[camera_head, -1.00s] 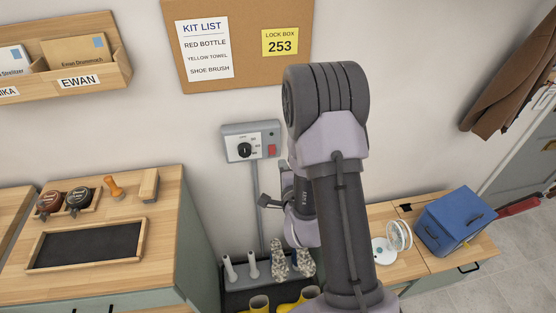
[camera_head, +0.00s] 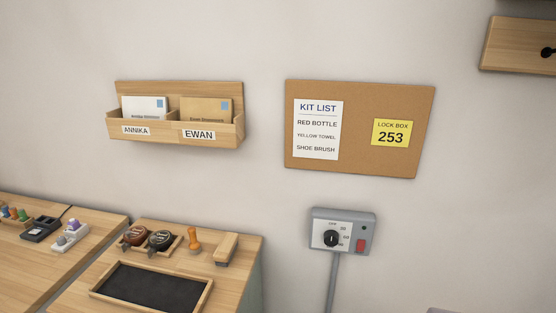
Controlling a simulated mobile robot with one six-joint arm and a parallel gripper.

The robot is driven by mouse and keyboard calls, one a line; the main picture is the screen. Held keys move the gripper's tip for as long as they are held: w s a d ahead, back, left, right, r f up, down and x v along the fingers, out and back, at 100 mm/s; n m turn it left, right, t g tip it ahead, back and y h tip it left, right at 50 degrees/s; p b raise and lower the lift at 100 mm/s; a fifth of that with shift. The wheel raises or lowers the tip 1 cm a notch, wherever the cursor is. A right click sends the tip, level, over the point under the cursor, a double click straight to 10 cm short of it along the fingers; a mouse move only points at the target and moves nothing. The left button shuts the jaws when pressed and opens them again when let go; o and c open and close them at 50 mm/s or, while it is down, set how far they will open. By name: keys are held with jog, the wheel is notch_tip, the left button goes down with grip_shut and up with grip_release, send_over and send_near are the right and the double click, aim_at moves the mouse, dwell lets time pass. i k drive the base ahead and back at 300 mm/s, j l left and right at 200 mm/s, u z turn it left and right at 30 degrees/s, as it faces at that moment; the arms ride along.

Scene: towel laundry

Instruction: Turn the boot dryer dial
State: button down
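The boot dryer control box (camera_head: 352,222) is a grey box on the wall below the cork board, at the lower right of centre in the head view. Its black round dial (camera_head: 331,238) sits on a white face with small markings around it, too small to read surely. A red switch (camera_head: 360,245) is to the right of the dial. A grey conduit (camera_head: 332,285) runs down from the box and leaves the picture. The boot rack below is out of view. My gripper is not in view.
A cork board (camera_head: 420,130) with a kit list and lock box note hangs above the box. A mail holder (camera_head: 170,142) hangs left of it. The wall around the box is clear.

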aim_at(331, 237)
jog(key=i+j, duration=0.1)
jog(key=j, duration=0.3)
jog(key=i+j+z, duration=0.1)
jog(key=j, duration=0.3)
jog(key=i+j, duration=0.1)
jog(key=j, duration=0.3)
jog(key=i+l, duration=0.3)
jog(key=u, duration=0.05)
